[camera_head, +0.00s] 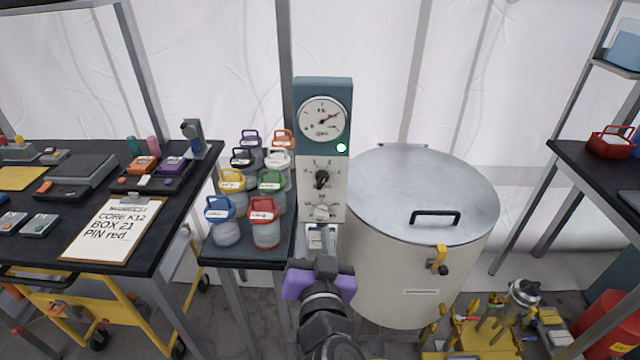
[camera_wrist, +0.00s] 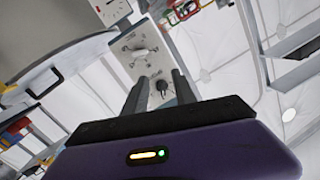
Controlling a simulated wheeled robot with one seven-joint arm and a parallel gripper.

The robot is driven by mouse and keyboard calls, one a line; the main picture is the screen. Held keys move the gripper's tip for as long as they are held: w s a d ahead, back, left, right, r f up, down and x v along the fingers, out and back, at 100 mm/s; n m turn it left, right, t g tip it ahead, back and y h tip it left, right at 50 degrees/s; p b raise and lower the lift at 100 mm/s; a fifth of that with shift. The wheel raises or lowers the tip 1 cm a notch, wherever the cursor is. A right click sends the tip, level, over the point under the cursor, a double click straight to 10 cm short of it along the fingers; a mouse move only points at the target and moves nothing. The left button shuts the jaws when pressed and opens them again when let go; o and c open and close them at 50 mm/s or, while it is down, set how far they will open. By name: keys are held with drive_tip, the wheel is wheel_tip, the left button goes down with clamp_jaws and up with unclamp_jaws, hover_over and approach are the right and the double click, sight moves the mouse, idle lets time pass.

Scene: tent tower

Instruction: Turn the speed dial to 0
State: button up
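A tall control panel (camera_head: 309,190) stands behind my gripper, with a round gauge (camera_head: 322,119) at its top. Below the gauge is a black knob (camera_head: 321,179) ringed by small marks. Lower is a pale grey knob (camera_head: 323,211). The markings are too small to read, so I cannot tell which is the speed dial or its setting. My purple gripper (camera_head: 319,268) is below and in front of the panel. In the wrist view its two fingers (camera_wrist: 160,78) are apart and empty, with the black knob (camera_wrist: 162,87) showing between them and the pale knob (camera_wrist: 142,52) beyond.
A large lidded vat (camera_head: 400,270) stands right of the panel. Several coloured-lid jars (camera_head: 265,235) stand on a small dark table to its left. A clipboard (camera_head: 112,226) lies on the left table. A green light (camera_head: 341,147) glows beside the gauge.

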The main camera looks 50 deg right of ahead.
sight(321, 185)
drive_tip(key=w+d+r+m+p, duration=0.1)
drive_tip(key=d, duration=0.1)
drive_tip(key=w+d+r+m+g+h+p, duration=0.1)
drive_tip(key=w+d+r, duration=0.1)
drive_tip(key=d, duration=0.1)
drive_tip(key=w+d+r+m+h+p, duration=0.1)
drive_tip(key=w+d, duration=0.1)
drive_tip(key=d, duration=0.1)
drive_tip(key=shift+w+d+r, duration=0.1)
drive_tip(key=shift+d+r, duration=0.05)
drive_tip(key=shift+r, duration=0.05)
clamp_jaws()
